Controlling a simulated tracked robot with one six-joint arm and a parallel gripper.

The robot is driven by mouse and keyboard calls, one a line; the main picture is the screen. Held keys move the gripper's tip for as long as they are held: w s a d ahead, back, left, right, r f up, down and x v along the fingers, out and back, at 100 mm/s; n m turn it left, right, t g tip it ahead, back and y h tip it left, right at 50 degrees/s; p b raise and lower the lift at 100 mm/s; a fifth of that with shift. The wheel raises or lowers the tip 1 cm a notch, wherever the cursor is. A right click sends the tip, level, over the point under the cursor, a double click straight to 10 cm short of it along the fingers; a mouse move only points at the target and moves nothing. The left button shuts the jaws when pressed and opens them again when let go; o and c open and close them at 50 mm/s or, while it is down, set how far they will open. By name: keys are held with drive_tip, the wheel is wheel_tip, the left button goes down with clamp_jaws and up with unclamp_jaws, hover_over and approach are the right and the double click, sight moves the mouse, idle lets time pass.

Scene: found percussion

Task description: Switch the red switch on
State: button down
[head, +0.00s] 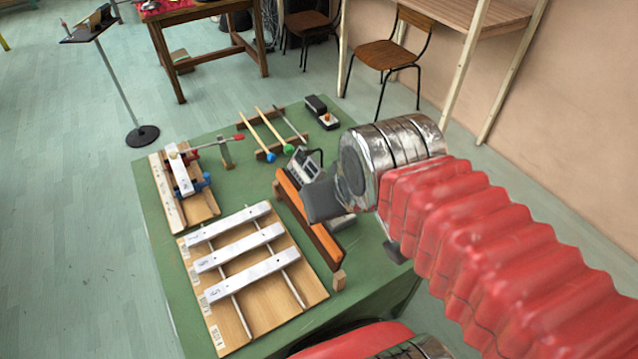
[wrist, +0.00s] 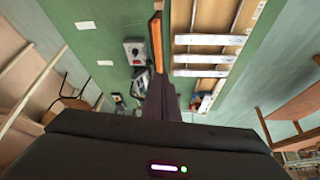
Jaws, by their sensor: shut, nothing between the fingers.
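In the wrist view a small grey box (wrist: 136,51) with a dark round part and a tiny reddish spot lies left of the orange board; I cannot tell the switch's position. In the head view a pale box with an orange-red knob (head: 327,120) sits at the table's far edge. My gripper (head: 318,203) is shut and empty, above the table by the orange board (head: 318,228), hiding part of what lies behind it. In the wrist view my gripper (wrist: 168,82) points up toward the board, apart from the grey box.
A grey device with a panel (head: 302,163) stands behind my gripper. A board with metal bars (head: 315,292) is at the front left of the green table (head: 172,285). Mallets (head: 270,128) rest on a wooden rack. A chair (head: 388,55) stands beyond.

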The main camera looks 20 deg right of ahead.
drive_tip(key=shift+w, duration=0.1)
idle(0.3)
drive_tip(key=w+d+f+n+g, duration=0.1)
drive_tip(key=w+d+f, duration=0.3)
drive_tip(key=w, duration=0.6)
drive_tip(key=w+d+f+n+g, duration=0.1)
drive_tip(key=w+d+f, duration=0.3)
drive_tip(key=w+f, duration=0.3)
drive_tip(key=w, duration=0.3)
drive_tip(key=shift+d, duration=0.3)
drive_tip(key=shift+f, duration=0.1)
